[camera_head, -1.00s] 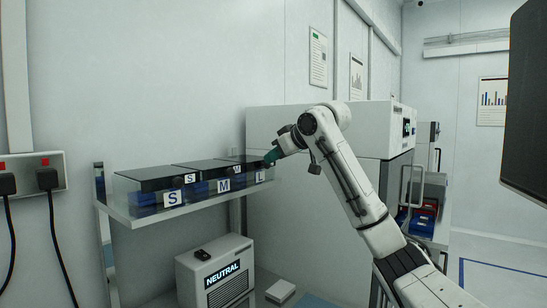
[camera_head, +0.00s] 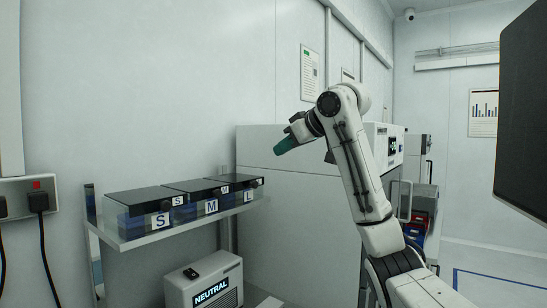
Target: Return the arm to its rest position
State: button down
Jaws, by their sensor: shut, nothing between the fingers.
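My white arm (camera_head: 362,170) rises from the lower right and bends at a high elbow. Its forearm end points left and down. My gripper (camera_head: 283,147), with teal fingers, hangs in free air in front of the pale cabinet, above and to the right of the shelf bins. It is shut and holds nothing. It touches nothing that I can see.
A shelf (camera_head: 150,238) at left carries dark-lidded bins marked S (camera_head: 160,221), M (camera_head: 212,206) and L (camera_head: 249,196). A unit labelled NEUTRAL (camera_head: 211,290) stands below. A white machine (camera_head: 250,160) stands behind my arm. A dark panel (camera_head: 524,110) is at right.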

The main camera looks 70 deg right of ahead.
jog(key=shift+s+a+r, duration=0.1)
jog(key=shift+s+r, duration=0.05)
jog(key=shift+s, duration=0.1)
